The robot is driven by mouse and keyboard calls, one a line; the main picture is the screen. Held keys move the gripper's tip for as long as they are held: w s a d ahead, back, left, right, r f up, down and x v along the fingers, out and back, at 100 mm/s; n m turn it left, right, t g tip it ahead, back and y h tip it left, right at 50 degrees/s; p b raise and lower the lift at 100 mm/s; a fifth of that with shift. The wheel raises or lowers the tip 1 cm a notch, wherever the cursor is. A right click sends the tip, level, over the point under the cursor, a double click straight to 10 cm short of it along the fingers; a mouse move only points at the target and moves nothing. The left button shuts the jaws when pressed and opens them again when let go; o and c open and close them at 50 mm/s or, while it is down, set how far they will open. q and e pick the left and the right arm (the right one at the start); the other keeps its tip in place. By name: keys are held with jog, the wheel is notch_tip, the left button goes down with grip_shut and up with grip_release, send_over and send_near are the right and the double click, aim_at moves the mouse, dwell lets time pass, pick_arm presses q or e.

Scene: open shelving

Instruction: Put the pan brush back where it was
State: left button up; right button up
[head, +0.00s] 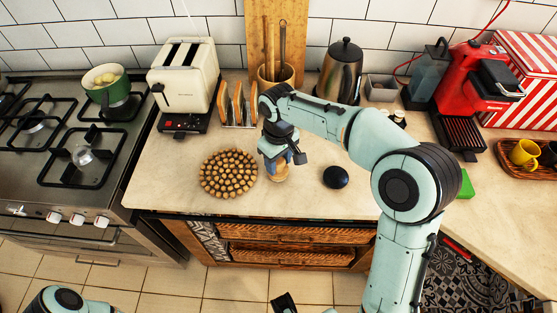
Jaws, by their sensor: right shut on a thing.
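My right gripper (284,158) reaches down over the beige counter from the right arm. It is shut on a small tan, wooden-looking piece that seems to be the pan brush (279,173). The brush shows just below the fingers, and its upper part is hidden by them. I cannot tell whether it touches the counter. It is right of a round trivet of wooden discs (228,173) and left of a small black round object (336,177). A dark part at the bottom edge may be my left gripper (283,303); its fingers cannot be made out.
Behind are a toaster (184,78), a toast rack (238,106), a utensil crock (275,75) and a metal kettle (340,72). A stove with a green pot (106,90) is left. The front counter is fairly clear.

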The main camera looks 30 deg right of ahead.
jog(key=shift+f, duration=0.1)
jog(key=o, duration=1)
notch_tip(320, 180, up, 12)
jog(key=shift+r+p, duration=0.15)
jog(key=shift+p, duration=1)
